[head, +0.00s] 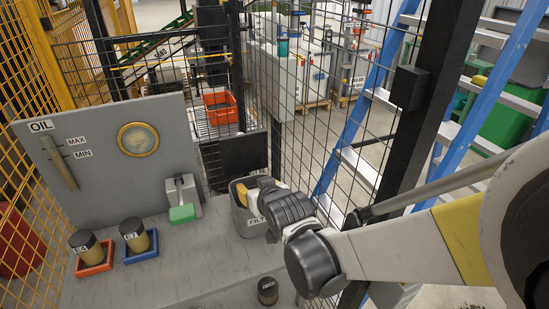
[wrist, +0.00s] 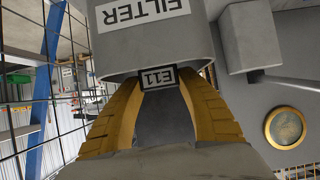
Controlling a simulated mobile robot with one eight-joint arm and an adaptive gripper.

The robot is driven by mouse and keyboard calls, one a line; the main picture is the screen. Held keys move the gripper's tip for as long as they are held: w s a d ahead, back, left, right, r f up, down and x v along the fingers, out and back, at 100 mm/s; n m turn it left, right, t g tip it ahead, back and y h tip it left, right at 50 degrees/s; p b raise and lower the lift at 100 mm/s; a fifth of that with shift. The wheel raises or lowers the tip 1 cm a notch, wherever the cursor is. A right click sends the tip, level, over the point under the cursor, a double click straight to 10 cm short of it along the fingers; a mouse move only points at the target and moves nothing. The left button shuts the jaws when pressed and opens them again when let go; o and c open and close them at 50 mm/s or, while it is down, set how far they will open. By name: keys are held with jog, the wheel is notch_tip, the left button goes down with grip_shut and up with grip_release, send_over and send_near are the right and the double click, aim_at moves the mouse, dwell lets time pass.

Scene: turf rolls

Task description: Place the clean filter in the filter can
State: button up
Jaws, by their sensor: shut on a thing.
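The filter can (head: 240,217) is a grey open-topped bin marked FILTER, standing on the bench under my gripper. In the wrist view the can (wrist: 150,55) appears upside down, its rim across the fingertips. My gripper (head: 262,183) is at the can's mouth, its yellow fingers (wrist: 160,90) shut on a dark filter (wrist: 165,118) with an E11 tag. The fingertips and the filter's far end are hidden by the can, so I cannot tell how deep they sit. Another small dark filter (head: 268,291) stands on the bench in front; its label is too small to read.
Dark-and-tan filters stand in a red tray (head: 94,267) and a blue tray (head: 141,256) at left. The OIL panel (head: 95,165) rises behind; wire mesh fencing (head: 285,130) is behind the can. The bench's middle is clear.

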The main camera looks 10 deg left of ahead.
notch_tip(320, 180, down, 2)
jog(key=shift+w+f, duration=0.1)
jog(key=shift+b, duration=0.3)
jog(key=o, duration=1)
jog(key=shift+f, duration=0.1)
jog(key=o, duration=0.4)
jog(key=shift+c, duration=0.2)
